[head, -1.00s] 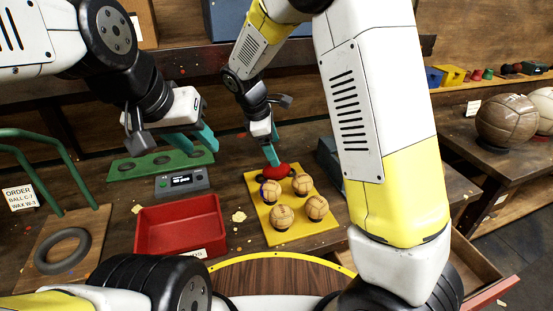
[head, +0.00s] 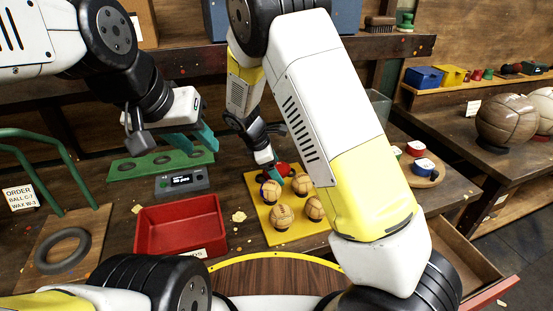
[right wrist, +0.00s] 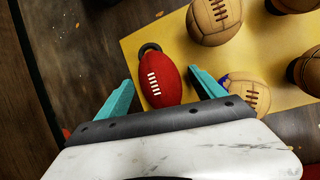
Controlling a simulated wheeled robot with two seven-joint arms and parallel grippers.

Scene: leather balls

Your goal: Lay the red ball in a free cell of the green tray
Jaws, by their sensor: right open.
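The red ball (right wrist: 160,84), oval with white laces, lies at the edge of the yellow tray (head: 256,207), beside a dark ring. In the head view the red ball (head: 283,169) is partly hidden by my right gripper. My right gripper (right wrist: 160,93) is open, with one teal finger on each side of the ball; I cannot tell whether they touch it. The green tray (head: 120,173) lies at the back left, and its visible dark round cells look empty. My left gripper (head: 194,143) is open and empty above the right end of the green tray.
Several tan balls (head: 281,216) sit on the yellow tray close to my right gripper. A grey device with a display (head: 181,182) stands in front of the green tray, and a red bin (head: 180,224) is nearer. A green tube frame (head: 45,150) stands at left.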

